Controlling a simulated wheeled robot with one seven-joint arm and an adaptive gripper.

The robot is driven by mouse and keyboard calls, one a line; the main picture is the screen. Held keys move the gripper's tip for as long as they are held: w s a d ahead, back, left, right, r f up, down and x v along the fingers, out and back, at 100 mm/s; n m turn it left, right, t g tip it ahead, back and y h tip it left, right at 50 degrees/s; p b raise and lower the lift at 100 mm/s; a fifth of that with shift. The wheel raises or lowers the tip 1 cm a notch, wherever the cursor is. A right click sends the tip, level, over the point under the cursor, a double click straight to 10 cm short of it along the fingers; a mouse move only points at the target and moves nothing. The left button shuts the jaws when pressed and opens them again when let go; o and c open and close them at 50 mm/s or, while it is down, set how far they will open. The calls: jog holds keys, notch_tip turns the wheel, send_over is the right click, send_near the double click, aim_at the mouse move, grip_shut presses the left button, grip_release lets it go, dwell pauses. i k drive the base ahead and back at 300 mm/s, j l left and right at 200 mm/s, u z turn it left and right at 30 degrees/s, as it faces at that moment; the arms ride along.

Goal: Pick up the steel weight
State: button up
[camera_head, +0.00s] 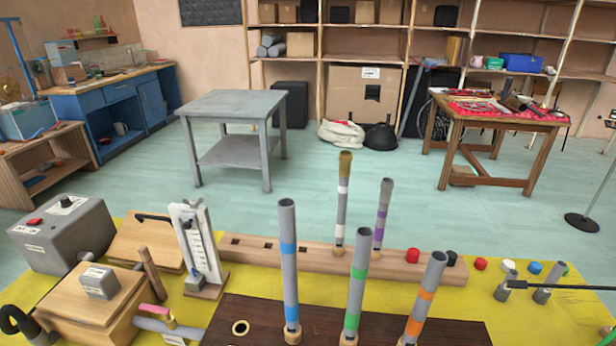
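A small grey block with a pale label (100,283), which looks like the steel weight, rests on top of a wooden box (72,304) at the lower left. Its label is too small to read. A smaller grey block (197,282) sits at the foot of an upright white scale board (199,240), to the right. I cannot tell for certain which block is the steel weight. My gripper is not in view.
On the yellow-topped table (548,315), a grey machine box (63,235) stands behind the wooden box. A thin black rod (560,287) crosses at right. Open floor lies beyond.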

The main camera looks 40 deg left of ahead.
aim_at(101, 283)
jog(key=u, duration=2.45)
jog(key=i+j+z, duration=0.1)
jog(key=i+j, duration=0.35)
jog(key=i+j+z, duration=0.1)
jog(key=i+j, duration=0.35)
jog(key=j, duration=0.2)
